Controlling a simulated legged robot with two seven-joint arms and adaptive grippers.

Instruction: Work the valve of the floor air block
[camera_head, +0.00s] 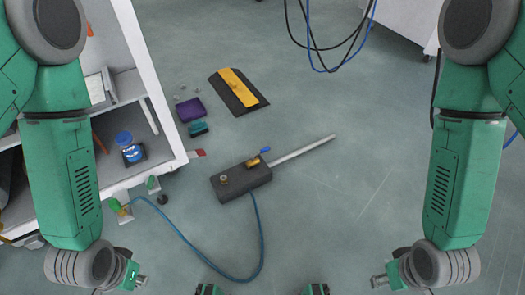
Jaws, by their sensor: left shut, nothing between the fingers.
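The floor air block (241,180) is a dark box lying on the grey-green floor near the middle of the head view. A small valve (254,161) with a brass body and a blue handle (265,150) sits at its upper edge.
A black and yellow plate (239,91), a purple box (191,109) and a teal item (198,129) lie beyond the block. Cables hang at the top. Floor right of the block is clear.

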